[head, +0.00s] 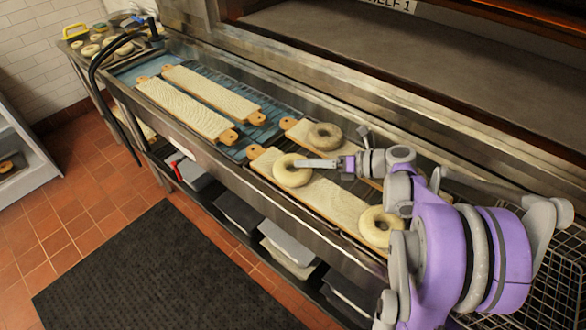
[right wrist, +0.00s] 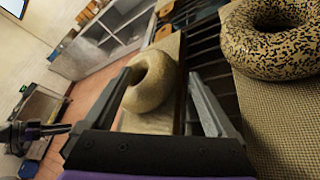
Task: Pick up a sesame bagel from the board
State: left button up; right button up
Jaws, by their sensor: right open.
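A pale speckled bagel (head: 284,177), which looks like the sesame one, lies at the far end of the near board (head: 322,196). My right gripper (head: 320,162) reaches over it from the right. In the right wrist view this bagel (right wrist: 150,92) shows between the two spread fingers (right wrist: 160,76). The fingers are open, and I cannot tell whether they touch it. A second pale bagel (head: 379,236) lies at the near end of the same board. A dark-speckled bagel (head: 325,136) sits on the board behind; it shows large at right in the wrist view (right wrist: 270,62). My left gripper is out of view.
Two bagel-free boards (head: 186,108) lie farther left on the steel counter. A tray with several bagels (head: 92,42) stands at the far left end. The oven opening (head: 420,50) runs along the back. A dark mat (head: 150,275) lies on the floor.

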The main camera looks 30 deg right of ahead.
jog(key=shift+w+a+f, duration=0.15)
jog(key=shift+w+a, duration=0.25)
jog(key=shift+w, duration=0.05)
jog(key=shift+s, duration=0.1)
grip_shut()
